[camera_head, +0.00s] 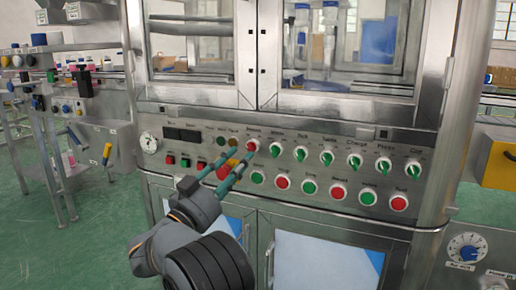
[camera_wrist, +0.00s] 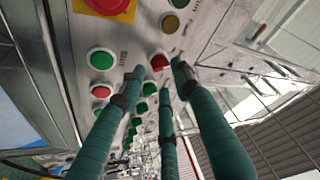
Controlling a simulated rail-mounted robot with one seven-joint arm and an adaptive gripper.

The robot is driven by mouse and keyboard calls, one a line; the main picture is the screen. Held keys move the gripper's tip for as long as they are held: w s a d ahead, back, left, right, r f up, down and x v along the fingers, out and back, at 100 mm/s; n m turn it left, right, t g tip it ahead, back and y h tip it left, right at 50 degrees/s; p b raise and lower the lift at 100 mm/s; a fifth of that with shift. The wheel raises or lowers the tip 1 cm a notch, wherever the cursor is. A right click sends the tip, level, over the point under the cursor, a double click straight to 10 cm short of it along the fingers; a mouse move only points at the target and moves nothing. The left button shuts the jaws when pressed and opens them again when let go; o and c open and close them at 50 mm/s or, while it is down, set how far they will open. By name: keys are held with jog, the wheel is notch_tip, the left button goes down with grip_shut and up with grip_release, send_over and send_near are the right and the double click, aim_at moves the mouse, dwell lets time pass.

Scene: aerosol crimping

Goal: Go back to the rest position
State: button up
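My gripper (camera_head: 240,158) is in front of the machine's control panel (camera_head: 325,165), with its teal fingers reaching up toward the upper button row. The fingers stand apart and nothing shows between them. In the wrist view my gripper (camera_wrist: 157,82) has its dark fingertips spread around the area of a red button (camera_wrist: 161,61). In the head view the tips are close to a red button (camera_head: 252,145) in the upper row. I cannot tell whether a fingertip touches the panel.
A shelf rack (camera_head: 62,47) stands at the left and a yellow box (camera_head: 499,163) at the right. The green floor (camera_head: 75,255) at lower left is clear.

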jog(key=v, duration=0.7)
jog(key=shift+w+d+n+y, duration=0.1)
jog(key=shift+w+n+y, duration=0.05)
jog(key=shift+n+y, duration=0.25)
